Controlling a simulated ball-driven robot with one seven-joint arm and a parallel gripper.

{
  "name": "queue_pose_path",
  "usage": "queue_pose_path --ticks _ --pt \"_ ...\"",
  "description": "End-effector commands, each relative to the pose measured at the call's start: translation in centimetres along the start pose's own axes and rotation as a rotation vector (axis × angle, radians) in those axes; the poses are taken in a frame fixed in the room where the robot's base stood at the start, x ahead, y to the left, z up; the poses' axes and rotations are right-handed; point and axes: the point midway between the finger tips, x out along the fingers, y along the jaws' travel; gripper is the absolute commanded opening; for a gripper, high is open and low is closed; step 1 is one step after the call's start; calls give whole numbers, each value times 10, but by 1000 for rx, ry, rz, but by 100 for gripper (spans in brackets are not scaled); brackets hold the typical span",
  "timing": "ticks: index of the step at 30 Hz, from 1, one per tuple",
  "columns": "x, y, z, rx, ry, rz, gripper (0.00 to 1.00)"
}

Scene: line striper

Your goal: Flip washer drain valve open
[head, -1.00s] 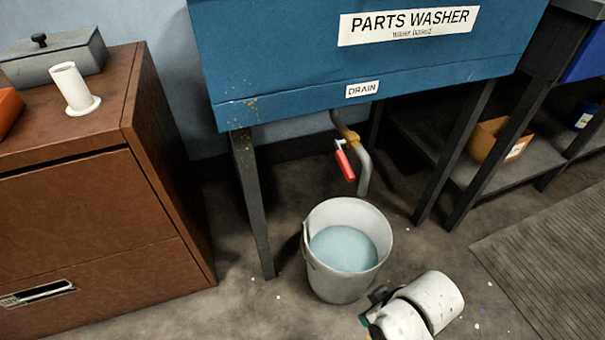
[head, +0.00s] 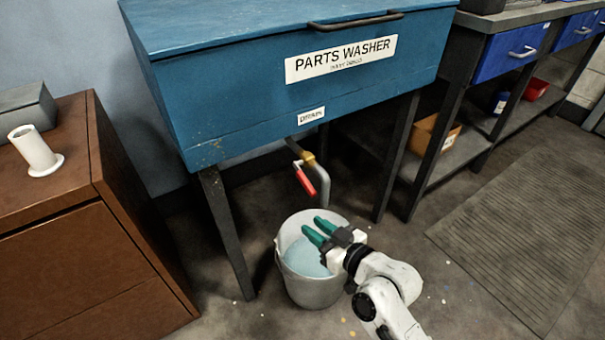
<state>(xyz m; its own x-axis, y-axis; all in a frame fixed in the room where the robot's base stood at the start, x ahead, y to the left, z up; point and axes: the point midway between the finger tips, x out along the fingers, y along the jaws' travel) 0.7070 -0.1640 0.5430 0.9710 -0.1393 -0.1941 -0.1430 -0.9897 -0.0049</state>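The blue parts washer (head: 230,105) stands on dark legs. Its drain pipe comes out under the DRAIN label, with a brass valve (head: 305,157) on it. The valve's red lever (head: 305,181) hangs down at a slant beside the grey pipe (head: 323,185). A grey bucket (head: 313,290) with pale blue liquid (head: 303,257) stands below the pipe. My gripper (head: 317,229), with green fingers, is over the bucket, below the red lever and apart from it. The fingers show a gap between them, and nothing is seen in it.
A brown cabinet (head: 95,255) stands at the left with a white cylinder (head: 35,152) on top. A dark washer leg (head: 228,235) is left of the bucket. A workbench with shelves (head: 470,145) and a ribbed mat (head: 530,220) are at the right. The floor before the mat is clear.

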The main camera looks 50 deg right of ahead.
Motion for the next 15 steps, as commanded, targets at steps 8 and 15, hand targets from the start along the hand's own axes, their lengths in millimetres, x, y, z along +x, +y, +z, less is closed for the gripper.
queue_pose_path --ticks 8,15 --pt "-6 37 -39 9 192 135 28" --pt "17 42 -45 8 200 141 28"
